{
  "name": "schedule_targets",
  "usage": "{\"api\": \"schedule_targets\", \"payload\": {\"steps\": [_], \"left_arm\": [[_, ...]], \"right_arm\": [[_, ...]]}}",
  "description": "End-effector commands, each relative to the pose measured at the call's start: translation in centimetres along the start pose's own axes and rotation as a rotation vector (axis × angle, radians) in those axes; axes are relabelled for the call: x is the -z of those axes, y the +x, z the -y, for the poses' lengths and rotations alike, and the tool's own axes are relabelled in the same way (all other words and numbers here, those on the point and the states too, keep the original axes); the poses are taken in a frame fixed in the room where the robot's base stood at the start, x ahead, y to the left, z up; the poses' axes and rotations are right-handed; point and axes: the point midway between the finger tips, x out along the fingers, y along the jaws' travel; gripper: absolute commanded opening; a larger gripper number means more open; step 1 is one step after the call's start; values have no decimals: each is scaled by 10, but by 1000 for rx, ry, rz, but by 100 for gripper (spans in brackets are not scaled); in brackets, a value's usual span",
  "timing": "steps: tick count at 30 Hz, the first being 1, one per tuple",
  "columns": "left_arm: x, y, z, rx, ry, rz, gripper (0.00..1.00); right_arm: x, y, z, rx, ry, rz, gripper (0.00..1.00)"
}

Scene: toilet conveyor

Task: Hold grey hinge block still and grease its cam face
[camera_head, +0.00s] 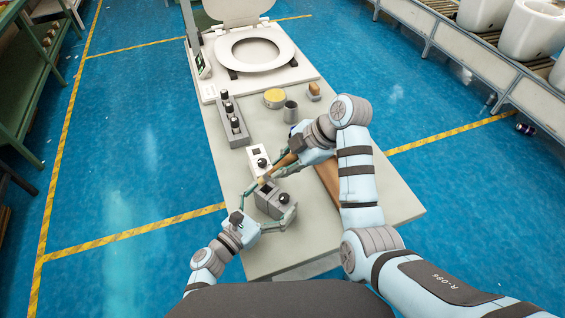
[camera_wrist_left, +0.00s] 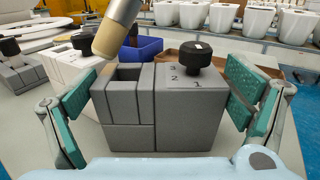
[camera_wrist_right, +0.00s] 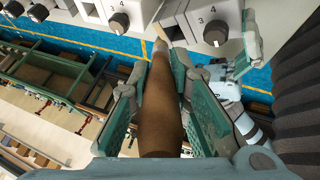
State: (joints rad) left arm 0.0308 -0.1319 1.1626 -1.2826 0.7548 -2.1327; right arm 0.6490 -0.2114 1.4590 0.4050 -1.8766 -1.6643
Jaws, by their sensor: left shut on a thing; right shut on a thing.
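The grey hinge block (camera_head: 268,204) stands upright near the front of the bench, with a dark open slot and a black knob on top. It fills the middle of the left wrist view (camera_wrist_left: 190,122), its knob beside the numbers 1, 2 and 3. My left gripper (camera_head: 268,209) is shut on it, one teal pad at each side. My right gripper (camera_head: 293,163) is shut on the brown handle of a brush (camera_wrist_right: 160,115). The brush's pale end (camera_wrist_left: 85,42) points down above the block's slot side; I cannot tell whether it touches.
A white block with a knob (camera_head: 254,149) stands just behind. A brown tray (camera_head: 328,179) lies right; the front bench corner is clear.

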Motion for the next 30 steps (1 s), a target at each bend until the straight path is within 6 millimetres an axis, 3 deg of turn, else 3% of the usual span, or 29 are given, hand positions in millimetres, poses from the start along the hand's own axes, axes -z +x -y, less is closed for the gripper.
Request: {"api": "schedule_targets", "payload": {"steps": [30], "left_arm": [[0,0,0,0,1,0,75]], "right_arm": [[-7,11,3,0,0,1,0]]}}
